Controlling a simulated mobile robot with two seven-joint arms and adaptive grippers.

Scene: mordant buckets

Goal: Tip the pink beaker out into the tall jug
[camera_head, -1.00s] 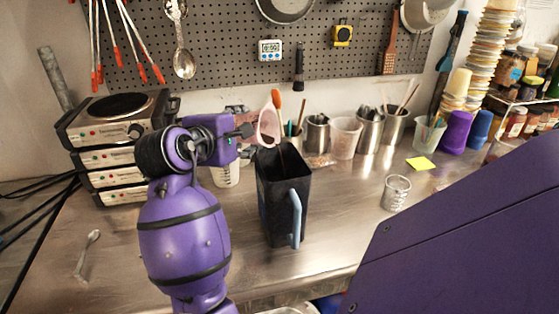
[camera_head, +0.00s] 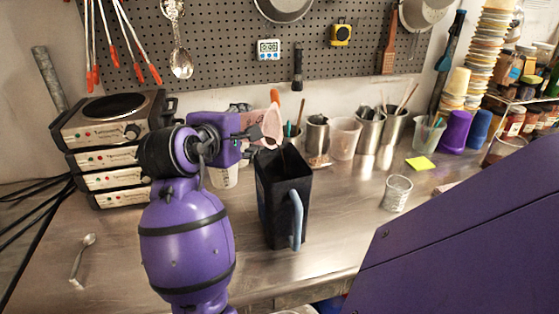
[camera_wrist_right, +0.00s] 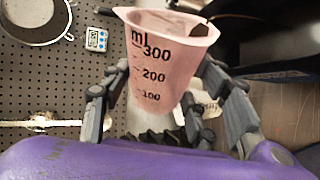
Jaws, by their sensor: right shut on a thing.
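The pink beaker (camera_head: 272,124) is tilted with its mouth toward the tall jug, above the jug's back rim in the head view. My right gripper (camera_head: 250,132) is shut on it from the left. The right wrist view shows the beaker (camera_wrist_right: 165,60) between the two fingers (camera_wrist_right: 168,110), with ml marks on its side and a dark patch inside its mouth. The tall jug (camera_head: 272,205) is black and square with a pale blue handle, upright on the bench. Its inside is mostly dark, so I cannot tell its contents. My left gripper is not in view.
A white measuring beaker (camera_head: 222,176) stands behind my right arm. Steel pots (camera_head: 317,136) and a clear beaker (camera_head: 344,138) line the back wall. A small glass (camera_head: 396,193) stands to the right. Stacked hotplates (camera_head: 112,150) stand left. The bench front is mostly clear.

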